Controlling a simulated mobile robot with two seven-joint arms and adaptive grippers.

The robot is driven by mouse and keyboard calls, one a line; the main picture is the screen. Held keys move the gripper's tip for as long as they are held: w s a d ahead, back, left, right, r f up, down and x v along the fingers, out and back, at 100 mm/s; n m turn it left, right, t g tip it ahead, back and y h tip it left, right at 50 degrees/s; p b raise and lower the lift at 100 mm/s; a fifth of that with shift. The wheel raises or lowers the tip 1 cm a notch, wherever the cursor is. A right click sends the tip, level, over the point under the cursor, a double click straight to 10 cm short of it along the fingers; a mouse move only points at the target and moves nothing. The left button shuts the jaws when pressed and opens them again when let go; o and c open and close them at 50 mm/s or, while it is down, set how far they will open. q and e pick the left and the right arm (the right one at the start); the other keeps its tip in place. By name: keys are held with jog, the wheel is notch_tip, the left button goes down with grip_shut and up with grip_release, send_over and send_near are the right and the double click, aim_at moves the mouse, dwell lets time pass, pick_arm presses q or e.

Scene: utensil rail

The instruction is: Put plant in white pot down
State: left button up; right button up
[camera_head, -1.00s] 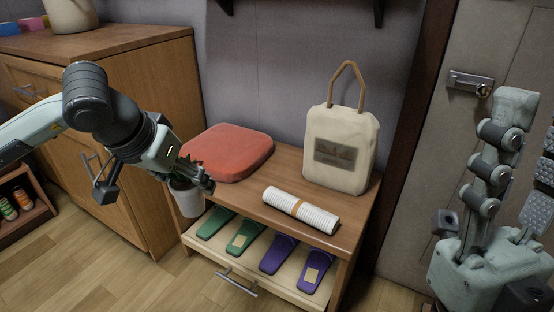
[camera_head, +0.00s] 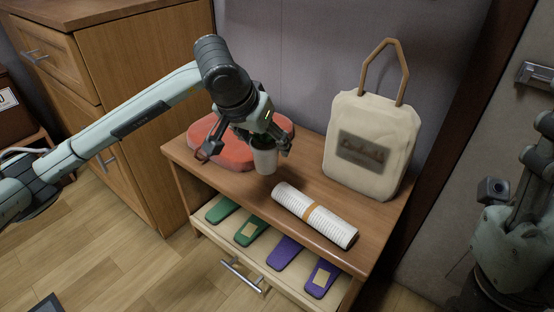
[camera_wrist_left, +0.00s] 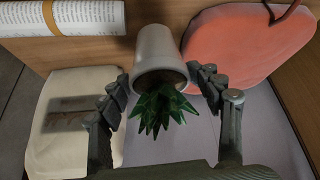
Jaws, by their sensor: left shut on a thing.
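The plant in the white pot (camera_head: 264,160) is between the fingers of my left gripper (camera_head: 265,140), over the wooden bench top (camera_head: 300,182), in front of the red cushion. It is close to the top; I cannot tell whether its base touches. In the left wrist view the white pot (camera_wrist_left: 158,52) and its spiky green leaves (camera_wrist_left: 160,106) sit between the left gripper's dark fingers (camera_wrist_left: 162,88). The left gripper is shut on it. My right gripper (camera_head: 510,190) is partly in view at the right edge, cut off and empty-looking.
A red cushion (camera_head: 212,148) lies behind and left of the pot. A cream bag (camera_head: 372,145) stands at the back right. Below, an open drawer (camera_head: 240,262) holds green and purple slippers.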

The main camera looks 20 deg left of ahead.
pick_arm(q)
jog(key=shift+w+d+f, duration=0.85)
jog(key=shift+w+f, duration=0.05)
jog(key=shift+w, duration=0.25)
jog(key=shift+f+b, duration=0.9)
jog(key=shift+f, duration=1.15)
jog(key=o, duration=1.4)
